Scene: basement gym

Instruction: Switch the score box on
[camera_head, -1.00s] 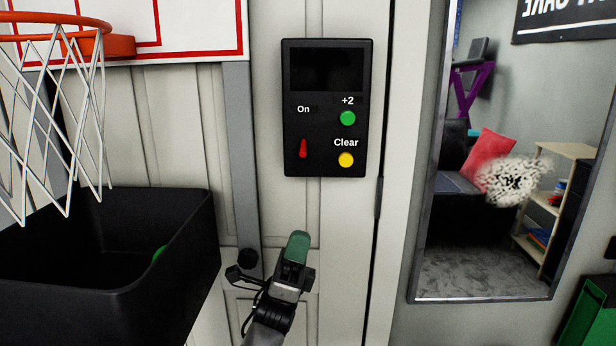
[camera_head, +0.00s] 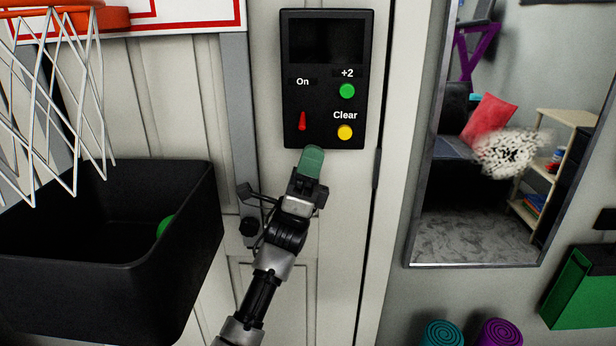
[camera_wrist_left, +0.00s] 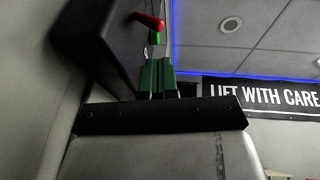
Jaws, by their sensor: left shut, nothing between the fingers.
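The black score box (camera_head: 322,55) hangs on the white door, with a dark blank screen at its top. Its red switch lever (camera_head: 302,121) sits at lower left under the "On" label. A green "+2" button (camera_head: 347,91) and a yellow "Clear" button (camera_head: 345,132) are on its right side. My left gripper (camera_head: 313,153) is shut and empty, its green fingers just at the box's lower edge, below the lever. In the left wrist view the fingers (camera_wrist_left: 156,78) point up beneath the red lever (camera_wrist_left: 149,20), apart from it. My right gripper does not show.
A basketball hoop (camera_head: 85,20) with net hangs at upper left above a black bin (camera_head: 110,265) holding a green ball (camera_head: 163,227). A mirror (camera_head: 480,240) stands right of the door. Rolled mats (camera_head: 442,334) lie at the bottom right.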

